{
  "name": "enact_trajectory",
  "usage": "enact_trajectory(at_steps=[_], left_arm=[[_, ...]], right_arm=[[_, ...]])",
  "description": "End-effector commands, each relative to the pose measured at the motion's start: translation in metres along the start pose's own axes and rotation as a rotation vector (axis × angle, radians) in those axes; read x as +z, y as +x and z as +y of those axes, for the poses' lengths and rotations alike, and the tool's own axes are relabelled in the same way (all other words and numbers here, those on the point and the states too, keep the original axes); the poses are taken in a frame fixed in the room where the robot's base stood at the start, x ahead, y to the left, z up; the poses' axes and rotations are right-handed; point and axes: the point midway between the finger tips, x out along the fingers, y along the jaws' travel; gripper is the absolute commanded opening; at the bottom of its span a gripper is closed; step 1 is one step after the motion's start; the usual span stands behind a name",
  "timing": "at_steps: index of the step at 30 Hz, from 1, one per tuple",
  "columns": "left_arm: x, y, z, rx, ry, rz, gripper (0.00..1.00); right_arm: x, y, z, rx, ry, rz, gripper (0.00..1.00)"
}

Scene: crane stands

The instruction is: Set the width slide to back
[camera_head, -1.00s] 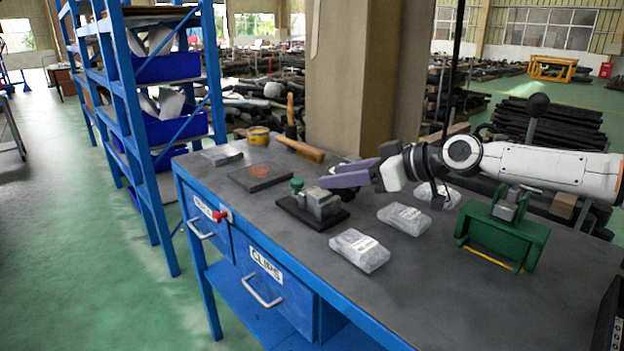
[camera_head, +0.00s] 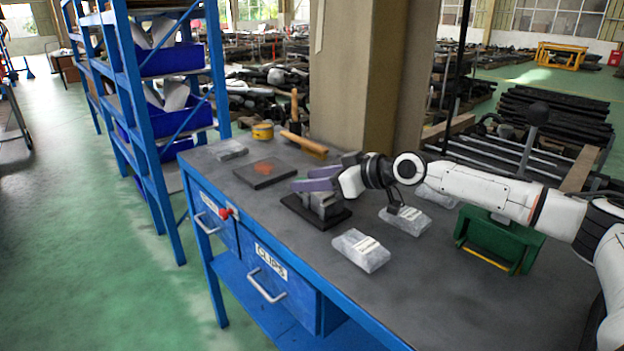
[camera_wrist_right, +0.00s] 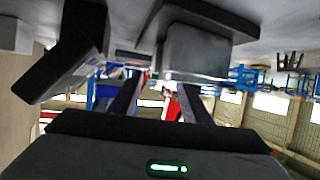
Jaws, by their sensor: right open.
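A small fixture with a grey metal block (camera_head: 322,205) on a black base (camera_head: 305,215) stands on the workbench. It may carry the width slide, but no label shows this. The block also shows in the right wrist view (camera_wrist_right: 195,52), close beyond the fingers. My left gripper is not in view.
Clear bags (camera_head: 361,250) (camera_head: 405,220) lie in front and to the right of the fixture. A green stand (camera_head: 500,242) with a black ball lever is at right. A dark plate (camera_head: 265,172), mallet (camera_head: 303,143) and yellow tin (camera_head: 263,131) are behind.

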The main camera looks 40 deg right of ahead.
Motion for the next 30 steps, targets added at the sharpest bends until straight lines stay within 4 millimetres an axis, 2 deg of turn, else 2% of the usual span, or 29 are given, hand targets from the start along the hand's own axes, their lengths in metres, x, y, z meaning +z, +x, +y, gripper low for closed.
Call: enact_trajectory(at_steps=[2, 9, 14, 22, 30], left_arm=[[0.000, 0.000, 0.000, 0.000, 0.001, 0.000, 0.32], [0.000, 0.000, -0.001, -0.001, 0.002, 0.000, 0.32], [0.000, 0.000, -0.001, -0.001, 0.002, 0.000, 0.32], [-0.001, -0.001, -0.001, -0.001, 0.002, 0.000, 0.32], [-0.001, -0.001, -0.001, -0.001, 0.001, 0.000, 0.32]], right_arm=[[0.000, 0.000, 0.000, 0.000, 0.000, 0.000, 0.40], [0.000, 0.000, 0.000, 0.000, 0.000, 0.000, 0.00], [-0.001, 0.000, 0.000, 0.000, 0.000, 0.001, 0.00], [-0.010, 0.019, 0.006, 0.000, 0.001, 0.003, 0.00], [-0.011, 0.021, 0.007, 0.002, -0.001, 0.005, 0.00]])
